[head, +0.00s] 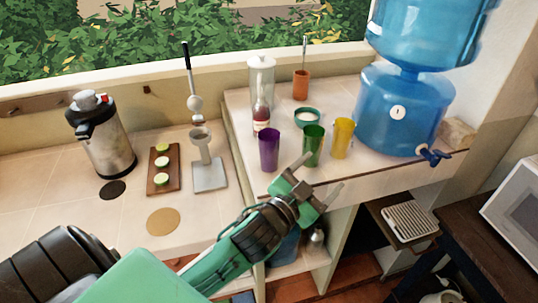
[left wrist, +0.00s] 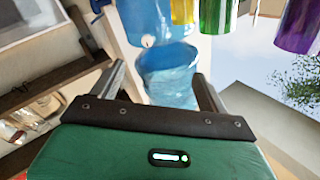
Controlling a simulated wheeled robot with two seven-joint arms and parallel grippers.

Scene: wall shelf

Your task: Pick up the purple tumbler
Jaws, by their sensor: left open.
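The purple tumbler (head: 269,149) stands upright on the raised counter in the head view, near its front left edge, beside a green tumbler (head: 313,146). In the left wrist view the purple tumbler (left wrist: 299,22) shows at the top right, cut off by the frame edge. My left gripper (head: 322,175) is open and empty, in front of the counter edge and to the right of the purple tumbler, apart from it. In the left wrist view its two fingers (left wrist: 160,82) are spread with nothing between them. My right gripper is not in view.
A yellow tumbler (head: 342,138) stands right of the green one. A bottle (head: 261,115), a teal bowl (head: 307,117) and an orange cup (head: 301,86) stand behind. A blue water dispenser (head: 398,110) is at right. A juicer (head: 207,160) stands on the lower counter at left.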

